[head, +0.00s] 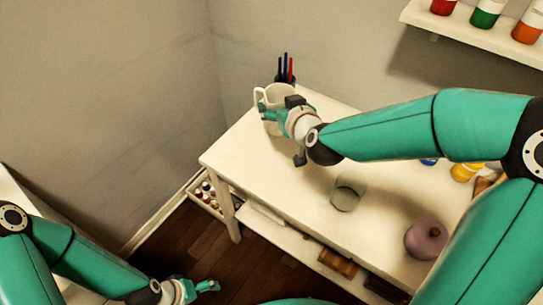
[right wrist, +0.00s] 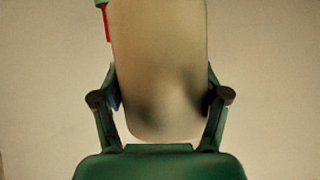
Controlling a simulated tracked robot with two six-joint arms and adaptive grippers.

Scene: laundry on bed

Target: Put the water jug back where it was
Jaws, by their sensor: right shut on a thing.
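The pale water jug (head: 279,97) is upright at the far left corner of the white table, its handle on the left side. My right gripper (head: 274,114) is shut on the jug from the front, and hides part of its lower body. In the right wrist view the jug (right wrist: 160,65) fills the space between the two fingers, which touch its sides. I cannot tell whether the jug's base touches the table. My left gripper (head: 202,287) is low at the bottom of the head view, away from the table, and its fingers are too unclear to judge.
Dark, blue and red pens (head: 286,70) stand right behind the jug. On the white table (head: 250,160) are a clear glass (head: 346,194), a purple round pot (head: 426,238) and a yellow jar (head: 462,172). A wall shelf (head: 480,38) with paint bottles is at upper right.

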